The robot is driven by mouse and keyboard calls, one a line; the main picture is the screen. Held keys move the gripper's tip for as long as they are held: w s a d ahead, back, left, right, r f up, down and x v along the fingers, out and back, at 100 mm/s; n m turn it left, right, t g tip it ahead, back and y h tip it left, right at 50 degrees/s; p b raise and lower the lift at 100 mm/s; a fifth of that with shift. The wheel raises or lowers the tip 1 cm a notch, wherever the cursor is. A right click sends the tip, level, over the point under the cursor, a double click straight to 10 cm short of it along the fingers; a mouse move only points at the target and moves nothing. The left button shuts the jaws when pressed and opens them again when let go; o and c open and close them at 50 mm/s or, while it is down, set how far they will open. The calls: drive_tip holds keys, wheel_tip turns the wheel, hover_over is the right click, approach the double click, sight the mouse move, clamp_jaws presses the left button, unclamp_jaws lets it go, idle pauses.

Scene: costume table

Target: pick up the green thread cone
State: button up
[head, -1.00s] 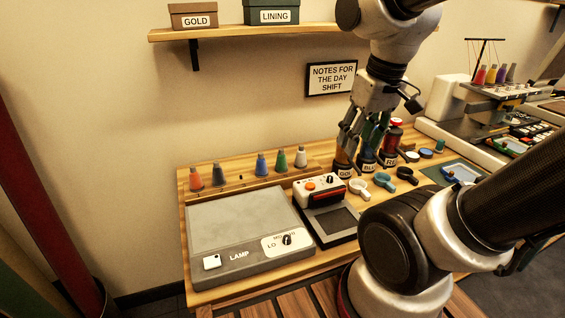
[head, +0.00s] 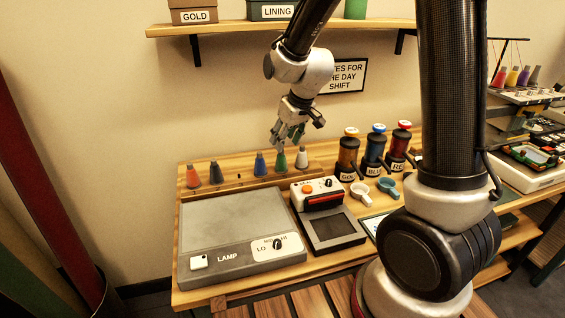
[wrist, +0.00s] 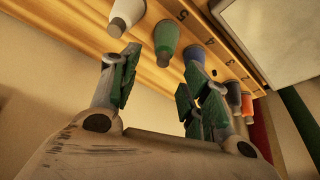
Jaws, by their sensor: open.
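The green thread cone (head: 281,161) stands upright in the row at the back of the wooden table, between a blue cone (head: 260,164) and a white cone (head: 302,158). My gripper (head: 284,142) is open and empty just above it. In the wrist view the green cone (wrist: 166,40) shows beyond the gap between the spread green-padded fingers (wrist: 158,82), apart from them. The white cone (wrist: 125,18) and the blue cone (wrist: 195,57) flank it closely there. I see no contact with any cone, though the fingertips nearly overlap the green one in the head view.
A dark cone (head: 216,173) and an orange cone (head: 193,177) stand farther left. A grey lamp panel (head: 235,225) and a device with an orange button (head: 316,190) lie in front. Labelled jars (head: 374,150) stand right. A shelf (head: 225,29) hangs above.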

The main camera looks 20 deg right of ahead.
sight(281, 160)
drive_tip(key=x, duration=0.5)
drive_tip(key=shift+s+a+f, duration=0.1)
drive_tip(key=shift+f, duration=0.25)
drive_tip(key=shift+c, duration=0.4)
drive_tip(key=c, duration=0.8)
